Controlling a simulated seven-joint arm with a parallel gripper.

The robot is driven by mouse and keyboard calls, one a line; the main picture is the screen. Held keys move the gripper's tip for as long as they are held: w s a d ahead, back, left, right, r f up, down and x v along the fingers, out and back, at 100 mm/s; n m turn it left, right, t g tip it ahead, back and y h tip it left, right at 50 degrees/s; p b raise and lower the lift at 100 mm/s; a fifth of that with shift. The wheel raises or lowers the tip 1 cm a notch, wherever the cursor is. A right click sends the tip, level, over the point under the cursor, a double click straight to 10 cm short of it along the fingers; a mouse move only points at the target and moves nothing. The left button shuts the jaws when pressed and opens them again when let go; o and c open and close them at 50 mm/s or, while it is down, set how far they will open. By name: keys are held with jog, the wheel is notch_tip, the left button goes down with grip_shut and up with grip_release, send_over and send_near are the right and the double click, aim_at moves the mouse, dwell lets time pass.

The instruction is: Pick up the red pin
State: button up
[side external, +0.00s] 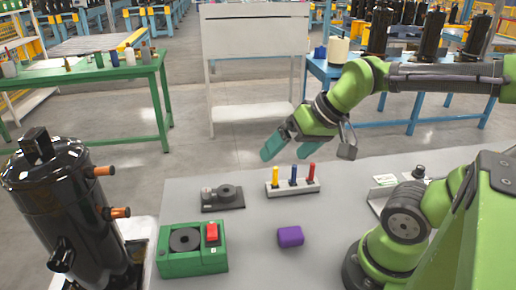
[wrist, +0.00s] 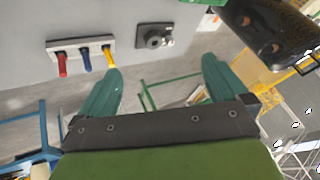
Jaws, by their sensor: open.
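The red pin (side external: 311,174) stands upright at the right end of a light grey holder (side external: 293,189) on the table. A blue pin (side external: 293,175) is in the middle and a yellow pin (side external: 275,176) at the left end. In the wrist view the red pin (wrist: 62,64) is at the far left of the holder (wrist: 80,46), with the blue pin (wrist: 86,60) and yellow pin (wrist: 109,57) beside it. My gripper (side external: 272,148) is above and behind the holder, apart from the pins. In the wrist view its green fingers (wrist: 163,82) are spread with nothing between them.
A green box with a red button (side external: 195,262), a dark round fixture (side external: 224,197) and a purple block (side external: 290,237) are on the grey table (side external: 340,200). A black compressor (side external: 70,215) stands at the left. Free table surface lies around the holder.

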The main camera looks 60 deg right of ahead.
jog(key=shift+s+a+r+n, duration=0.15)
jog(key=shift+s+a, duration=0.1)
jog(key=shift+a, duration=0.15)
jog(key=shift+s+a+r+n, duration=0.1)
jog(key=shift+s+a+n, duration=0.1)
jog(key=shift+a, duration=0.15)
jog(key=shift+c, duration=0.3)
jog(key=shift+s+a+r+t, duration=0.1)
jog(key=shift+a+r+t, duration=0.15)
jog(key=shift+t, duration=0.15)
jog(key=shift+c, duration=1.1)
jog(key=c, duration=0.7)
jog(key=shift+c, duration=0.2)
